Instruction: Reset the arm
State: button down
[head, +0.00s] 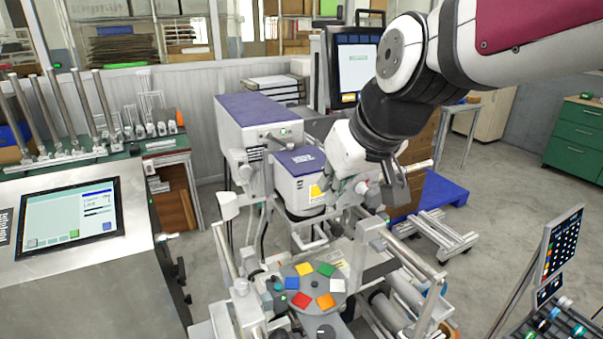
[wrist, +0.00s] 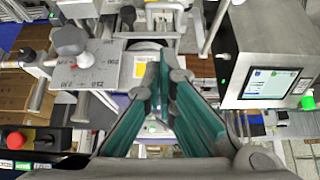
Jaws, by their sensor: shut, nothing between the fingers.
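The machine with a purple-topped housing (head: 300,163) stands just left of my gripper. A grey disc with coloured squares (head: 315,285) sits below, toward the front, apart from my gripper. Any contact between the fingertips and the machine parts behind them cannot be told.
A screen on a grey console (head: 68,217) is at the left. A tilted panel (head: 561,245) stands at the lower right. A blue pallet (head: 440,190) and a metal frame (head: 437,236) lie on the floor behind. Open floor (head: 505,165) is at the right.

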jog(key=s+d+f+m+h, duration=0.1)
jog(key=s+d+m, duration=0.1)
jog(key=s+d, duration=0.4)
jog(key=s+d+f+m+g+h, duration=0.1)
jog(key=s+d, duration=0.4)
jog(key=s, duration=0.5)
jog(key=shift+s+d+f+m+h, duration=0.3)
jog(key=shift+s+d+f+m, duration=0.1)
jog(key=shift+m, duration=0.4)
